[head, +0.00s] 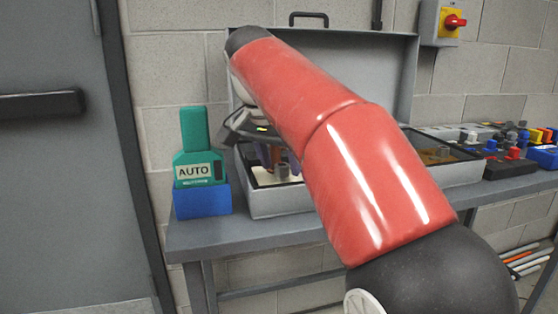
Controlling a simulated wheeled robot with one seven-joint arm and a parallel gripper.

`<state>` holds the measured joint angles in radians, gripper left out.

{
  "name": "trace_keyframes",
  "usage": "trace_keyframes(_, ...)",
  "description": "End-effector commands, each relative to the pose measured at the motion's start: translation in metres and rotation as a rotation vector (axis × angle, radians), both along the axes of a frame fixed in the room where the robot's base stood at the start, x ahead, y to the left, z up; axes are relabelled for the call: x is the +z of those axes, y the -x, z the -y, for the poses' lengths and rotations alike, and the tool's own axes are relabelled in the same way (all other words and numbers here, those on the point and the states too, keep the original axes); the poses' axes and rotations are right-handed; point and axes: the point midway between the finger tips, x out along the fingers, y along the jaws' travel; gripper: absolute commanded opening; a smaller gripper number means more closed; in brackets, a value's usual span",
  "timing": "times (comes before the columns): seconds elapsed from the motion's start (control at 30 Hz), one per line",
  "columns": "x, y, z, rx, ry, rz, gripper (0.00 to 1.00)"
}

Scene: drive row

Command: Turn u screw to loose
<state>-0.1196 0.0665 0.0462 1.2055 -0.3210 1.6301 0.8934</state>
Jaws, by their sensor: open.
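An open grey metal case (282,205) stands on the workbench with its lid raised against the wall. My red arm crosses in front of it and hides much of its inside. My gripper (277,158) hangs over the left part of the case, small and partly hidden by the arm. It is open. A small grey fitting (283,172) shows just below the gripper, over a pale panel in the case. I cannot tell which part is the u screw, or whether the fingers touch anything.
A green AUTO meter (197,150) stands in a blue holder (203,201) left of the case. Several colored connectors and black blocks (510,167) crowd the bench's right end. A red-and-yellow switch (453,22) is on the wall. A grey door (55,180) is at left.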

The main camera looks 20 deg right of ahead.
Motion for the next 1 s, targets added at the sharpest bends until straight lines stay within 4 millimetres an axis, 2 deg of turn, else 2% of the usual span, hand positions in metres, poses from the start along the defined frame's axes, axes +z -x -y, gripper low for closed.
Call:
trace_keyframes(0.3,-0.003,-0.0007,0.0008,0.0,-0.001,0.001,0.49)
trace_keyframes(0.6,-0.0028,-0.0006,0.0006,0.0,-0.001,0.001,0.11)
trace_keyframes(1.0,-0.0021,0.0005,0.0012,0.084,-0.002,0.002,0.11)
